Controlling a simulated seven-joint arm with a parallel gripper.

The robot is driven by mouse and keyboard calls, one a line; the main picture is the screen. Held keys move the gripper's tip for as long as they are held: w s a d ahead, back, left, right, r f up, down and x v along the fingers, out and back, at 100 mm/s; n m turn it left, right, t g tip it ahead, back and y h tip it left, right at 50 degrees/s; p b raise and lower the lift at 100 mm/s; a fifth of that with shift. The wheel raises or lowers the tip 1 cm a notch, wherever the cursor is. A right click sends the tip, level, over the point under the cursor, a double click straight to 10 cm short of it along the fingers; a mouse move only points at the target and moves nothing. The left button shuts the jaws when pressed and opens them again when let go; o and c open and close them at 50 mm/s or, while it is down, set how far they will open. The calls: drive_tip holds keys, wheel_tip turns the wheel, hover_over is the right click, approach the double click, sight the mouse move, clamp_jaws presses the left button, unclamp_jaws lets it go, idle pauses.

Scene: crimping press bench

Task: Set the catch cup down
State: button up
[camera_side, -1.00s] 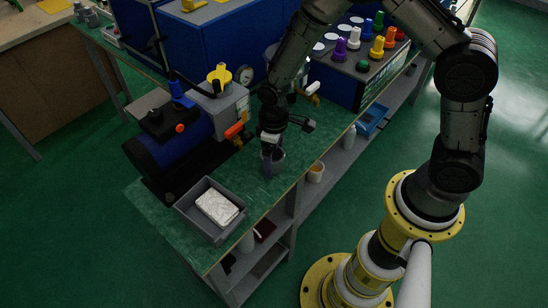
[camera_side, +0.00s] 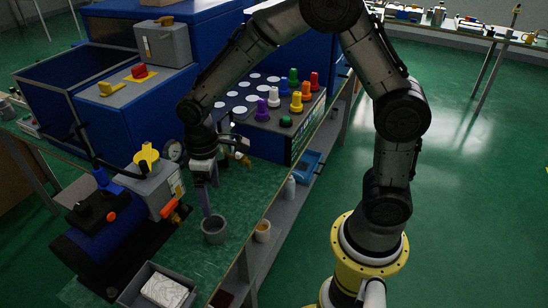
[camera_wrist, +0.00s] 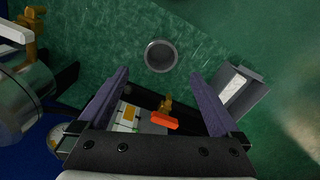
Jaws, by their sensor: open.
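The catch cup (camera_side: 213,231) is a small grey round cup. It stands upright on the green bench top (camera_side: 240,204), near the bench's front edge. The wrist view shows the cup (camera_wrist: 161,56) from above, with a dark inside, beyond and between my two fingertips. My gripper (camera_side: 207,200) is open, with its purple-grey fingers pointing down just above and behind the cup. In the wrist view my gripper (camera_wrist: 160,75) has its fingers spread wide with nothing between them, and they appear clear of the cup.
The blue press (camera_side: 105,230) with an orange lever (camera_side: 170,211) stands left of the cup. A grey tray (camera_side: 135,288) holding a white block (camera_side: 165,290) lies nearer the front. A box with coloured knobs (camera_side: 268,143) stands behind. A white-and-orange cup (camera_side: 262,231) is on the lower shelf.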

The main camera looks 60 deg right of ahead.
drive_tip(key=s+d+r+m+t, duration=0.2)
drive_tip(key=s+d+r, duration=0.2)
drive_tip(key=s+r, duration=0.4)
wheel_tip(320, 180, up, 4)
drive_tip(key=shift+s+d+r+t, duration=0.1)
drive_tip(key=shift+s+d+t, duration=0.1)
drive_tip(key=shift+t, duration=0.2)
drive_tip(key=s+r+t, duration=0.1)
drive_tip(key=s, duration=0.2)
drive_tip(key=s+d+r+m, duration=0.1)
drive_tip(key=s, duration=0.3)
drive_tip(key=s+d+r+m+t, duration=0.1)
drive_tip(key=s, duration=0.2)
drive_tip(key=shift+s+d+r+t, duration=0.15)
drive_tip(key=shift+s+d+t, duration=0.1)
drive_tip(key=shift+s+t, duration=0.05)
drive_tip(key=shift+s, duration=0.25)
drive_tip(key=shift+m, duration=0.4)
